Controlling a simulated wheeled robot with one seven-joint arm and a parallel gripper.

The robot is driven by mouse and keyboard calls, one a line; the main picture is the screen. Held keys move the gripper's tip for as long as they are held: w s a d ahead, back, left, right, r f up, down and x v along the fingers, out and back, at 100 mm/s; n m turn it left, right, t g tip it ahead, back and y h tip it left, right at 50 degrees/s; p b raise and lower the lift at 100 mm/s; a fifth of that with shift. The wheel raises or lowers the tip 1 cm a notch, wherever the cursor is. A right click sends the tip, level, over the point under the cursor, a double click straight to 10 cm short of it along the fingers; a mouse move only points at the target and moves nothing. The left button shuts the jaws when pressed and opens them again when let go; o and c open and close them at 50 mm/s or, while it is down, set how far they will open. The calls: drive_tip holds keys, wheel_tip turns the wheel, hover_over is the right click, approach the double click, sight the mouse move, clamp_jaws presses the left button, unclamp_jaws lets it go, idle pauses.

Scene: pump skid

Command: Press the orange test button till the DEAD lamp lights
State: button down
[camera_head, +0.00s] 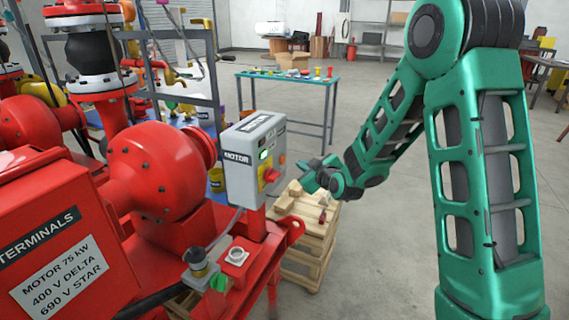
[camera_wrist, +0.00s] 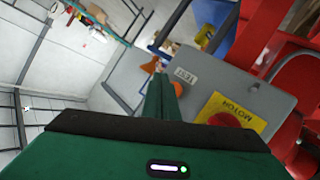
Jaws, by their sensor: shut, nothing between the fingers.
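The grey motor box (camera_head: 246,165) stands on the red skid, with a lit green patch and a red rotary switch (camera_head: 270,175) on a yellow plate. The orange button (camera_head: 282,159) is on the box near its right edge. In the wrist view the box (camera_wrist: 235,88) appears upside down with a TEST label (camera_wrist: 186,75); an orange bit beside my fingers appears to be the button, mostly hidden. My gripper (camera_head: 312,176) is shut and empty, right of the box and apart from it in the head view. Its fingers (camera_wrist: 159,95) point past the label. I cannot make out the DEAD lamp.
Red pump pipework and a terminals box (camera_head: 60,240) fill the left. A green-topped table (camera_head: 290,76) with small items is behind. Open floor lies around the table.

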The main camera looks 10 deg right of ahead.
drive_tip(key=shift+s+d, duration=0.7)
drive_tip(key=shift+d, duration=0.3)
drive_tip(key=s+d+r+m+g+h, duration=0.1)
drive_tip(key=s+d+m+g+h, duration=0.2)
drive_tip(key=s+d, duration=0.6)
drive_tip(key=s+d+m+g+h, duration=0.1)
drive_tip(key=s+d+m+g, duration=0.35)
drive_tip(key=s, duration=0.75)
drive_tip(key=s+d+r+m+g, duration=0.1)
drive_tip(key=s+m+g, duration=0.1)
drive_tip(key=s, duration=0.7)
drive_tip(key=s+d+r+m+g+y, duration=0.1)
drive_tip(key=s+m+g, duration=0.1)
drive_tip(key=s, duration=0.7)
drive_tip(key=s+d+m+g, duration=0.1)
drive_tip(key=s+m+g, duration=0.1)
drive_tip(key=s, duration=0.7)
drive_tip(key=shift+r+g, duration=0.4)
drive_tip(key=shift+g, duration=0.15)
drive_tip(key=shift+w+m, duration=0.15)
drive_tip(key=shift+m, duration=0.1)
